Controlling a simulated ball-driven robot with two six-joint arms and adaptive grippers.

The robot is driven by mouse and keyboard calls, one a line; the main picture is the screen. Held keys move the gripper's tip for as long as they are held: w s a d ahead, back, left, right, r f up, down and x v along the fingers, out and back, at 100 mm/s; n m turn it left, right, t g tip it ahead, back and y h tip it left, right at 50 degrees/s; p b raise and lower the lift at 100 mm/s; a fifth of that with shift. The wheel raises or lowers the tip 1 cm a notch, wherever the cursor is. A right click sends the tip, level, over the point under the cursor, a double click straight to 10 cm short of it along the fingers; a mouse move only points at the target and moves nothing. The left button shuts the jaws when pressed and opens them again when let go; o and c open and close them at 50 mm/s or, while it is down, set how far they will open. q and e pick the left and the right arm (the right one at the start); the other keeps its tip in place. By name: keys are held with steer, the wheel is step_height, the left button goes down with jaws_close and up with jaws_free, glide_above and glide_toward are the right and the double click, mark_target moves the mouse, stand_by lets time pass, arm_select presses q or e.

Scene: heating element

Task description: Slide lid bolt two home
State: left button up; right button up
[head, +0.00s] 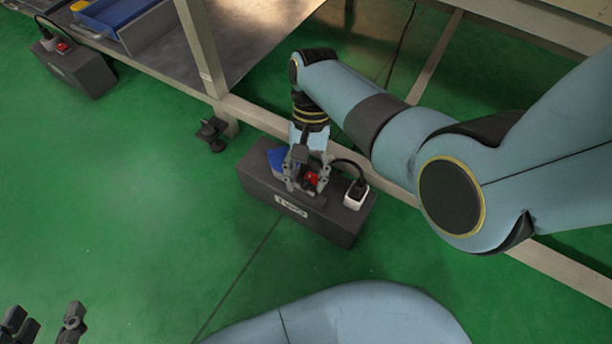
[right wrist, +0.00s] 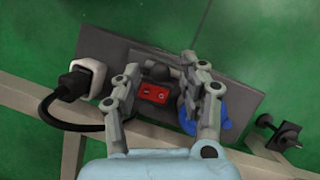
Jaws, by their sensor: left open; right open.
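A dark grey box (head: 330,222) with a white label stands on the green floor against a beam. It also fills the middle of the right wrist view (right wrist: 240,92). My left gripper (head: 45,325) is open and empty at the lower left, far from the box.
A white plug (head: 356,193) with a black cable sits on the box's right end. A blue part (head: 277,160) lies beside my right gripper. A black clamp-like piece (head: 212,133) is by the table leg. A second grey box (head: 75,68) stands at upper left.

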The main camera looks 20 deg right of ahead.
jaws_close()
stand_by(0.3)
stand_by(0.3)
